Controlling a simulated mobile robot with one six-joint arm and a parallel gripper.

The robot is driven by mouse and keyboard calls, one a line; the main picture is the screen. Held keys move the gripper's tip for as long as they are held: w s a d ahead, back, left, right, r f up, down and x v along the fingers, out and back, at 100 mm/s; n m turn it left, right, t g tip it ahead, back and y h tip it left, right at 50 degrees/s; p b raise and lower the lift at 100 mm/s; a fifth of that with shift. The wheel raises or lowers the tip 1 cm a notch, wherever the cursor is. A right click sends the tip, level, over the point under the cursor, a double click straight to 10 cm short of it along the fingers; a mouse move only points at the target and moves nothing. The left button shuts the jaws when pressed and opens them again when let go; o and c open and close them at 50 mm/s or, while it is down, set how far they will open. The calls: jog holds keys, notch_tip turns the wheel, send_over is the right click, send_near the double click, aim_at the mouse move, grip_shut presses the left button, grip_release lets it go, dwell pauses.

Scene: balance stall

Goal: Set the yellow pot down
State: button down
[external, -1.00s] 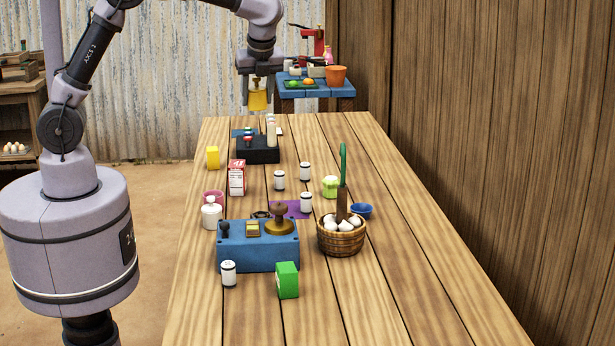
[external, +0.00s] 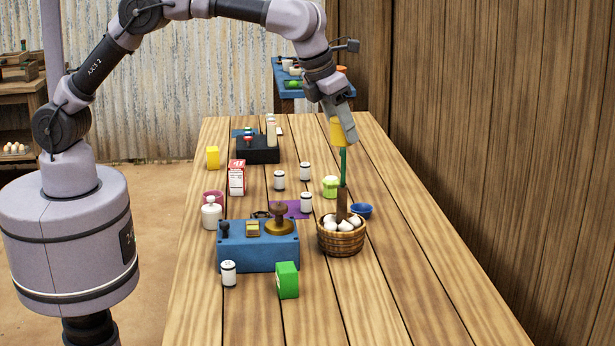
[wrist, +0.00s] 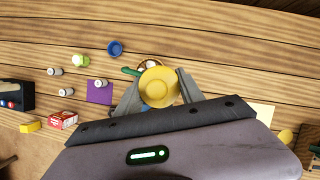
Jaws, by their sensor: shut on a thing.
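The yellow pot (external: 336,131) is held up in the air above the table, in the middle right of the external view. My gripper (external: 342,122) is shut on it. In the wrist view the yellow pot (wrist: 159,87) sits between the two fingers of my gripper (wrist: 155,95), its round face toward the camera. In the external view a finger covers part of the pot. In the wrist view the pot hides part of the egg basket below.
A blue bowl (external: 361,211), a green jar (external: 330,186), a purple mat (external: 296,209) and a blue scale box (external: 258,254) are nearby. The table's right side is clear.

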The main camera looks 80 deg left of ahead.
aim_at(358, 279)
jog(key=w+d+m+h, duration=0.15)
jog(key=d+m, duration=0.25)
jog(key=d, duration=0.5)
jog(key=f+b, duration=0.1)
jog(key=f, duration=0.8)
jog(key=f+b, duration=0.1)
jog(key=f, duration=0.8)
jog(key=f+b, duration=0.2)
jog(key=f, duration=0.8)
jog(key=shift+a, duration=0.25)
jog(key=shift+r, duration=0.15)
jog(key=shift+s, duration=0.1)
jog(key=c, duration=0.7)
grip_release()
